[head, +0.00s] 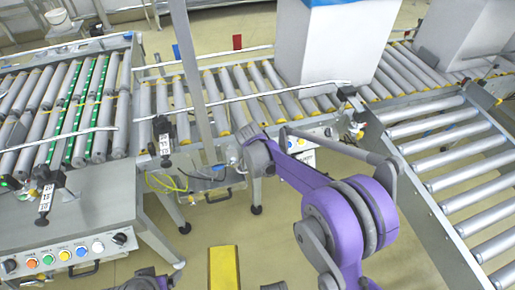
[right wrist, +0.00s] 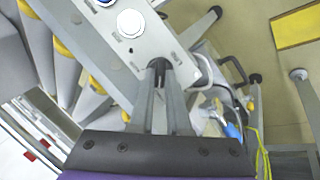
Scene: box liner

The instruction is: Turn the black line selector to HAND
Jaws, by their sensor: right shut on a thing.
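My right arm (head: 350,220) reaches up and left to a control panel under the middle conveyor; the wrist hides part of this panel in the head view. In the right wrist view the grey panel (right wrist: 143,48) has a white button (right wrist: 130,23) and a blue button above it, partly cut off. My right gripper (right wrist: 160,68) is shut on a small black knob, the selector (right wrist: 159,64), at the panel's end. The fingers cover most of it, so its pointer and setting cannot be read. My left gripper is not clearly in view.
A second panel (head: 75,254) at lower left has coloured buttons and black knobs at its ends. Roller conveyors (head: 180,108) run across the back. A white box (head: 330,45) stands on them. A yellow block (head: 224,268) is on the open floor in front.

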